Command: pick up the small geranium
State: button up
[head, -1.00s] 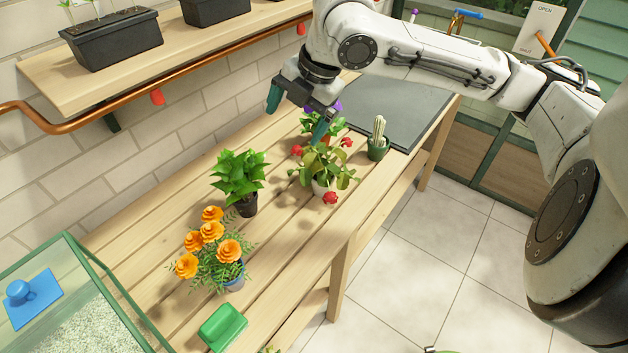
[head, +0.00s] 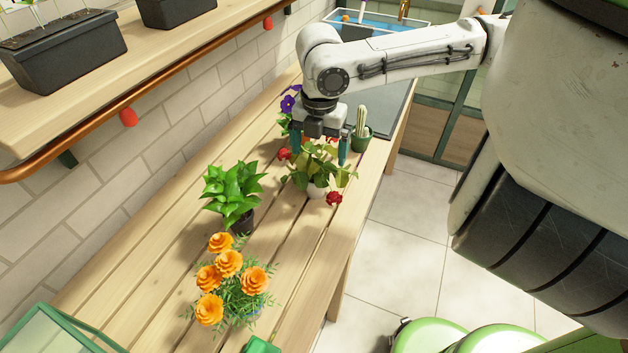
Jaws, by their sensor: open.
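The small geranium (head: 316,172) has red blooms and green leaves in a pale pot (head: 317,190). It stands on the wooden bench near its right edge. My gripper (head: 320,150) is open and points down at the geranium. Its right finger shows beside the upper right leaves; its left finger is partly hidden near the left red bloom. Whether the fingers touch the leaves I cannot tell.
A purple-flowered plant (head: 290,104) stands close behind the gripper, and a cactus (head: 361,128) to its right. A leafy green plant (head: 233,195) and orange flowers (head: 229,262) stand nearer. The bench (head: 150,225) is clear at left.

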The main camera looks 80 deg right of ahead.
aim_at(316, 166)
jog(key=shift+w+a+f, duration=0.1)
jog(key=shift+w+f, duration=0.05)
jog(key=shift+f, duration=1.25)
jog(key=shift+w+a+f, duration=0.1)
jog(key=shift+w+f, duration=0.05)
jog(key=shift+f, duration=1.2)
jog(key=shift+d, duration=0.1)
jog(key=c, duration=1.3)
jog(key=shift+r, duration=0.1)
